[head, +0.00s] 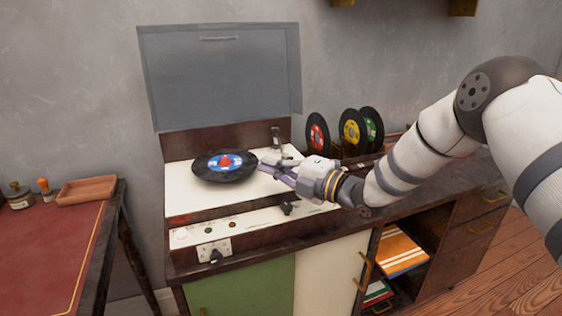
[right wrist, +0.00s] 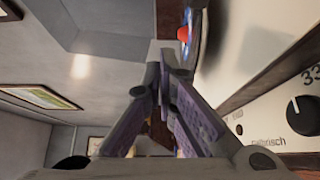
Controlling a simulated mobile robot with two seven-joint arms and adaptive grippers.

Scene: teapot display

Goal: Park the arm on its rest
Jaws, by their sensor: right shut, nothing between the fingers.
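A record player (head: 180,207) with a cream top stands on the cabinet, its grey lid raised. A black record (head: 207,175) with a blue label lies on it, with a small red piece (head: 225,160) at its centre. The record's edge also shows in the right wrist view (right wrist: 209,35). A small metal post, perhaps part of the tone arm (head: 276,137), stands at the back right of the deck; the rest of the arm is hard to make out behind my gripper. My right gripper (head: 264,165) is shut and empty, just right of the record, its fingertips near the record's edge. My left gripper is out of view.
Several records stand upright (head: 351,132) in a rack behind my right arm. The player's front panel has knobs; one dial (right wrist: 303,115) shows close in the right wrist view. A red-topped desk (head: 50,245) with a wooden tray (head: 87,190) stands at the left.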

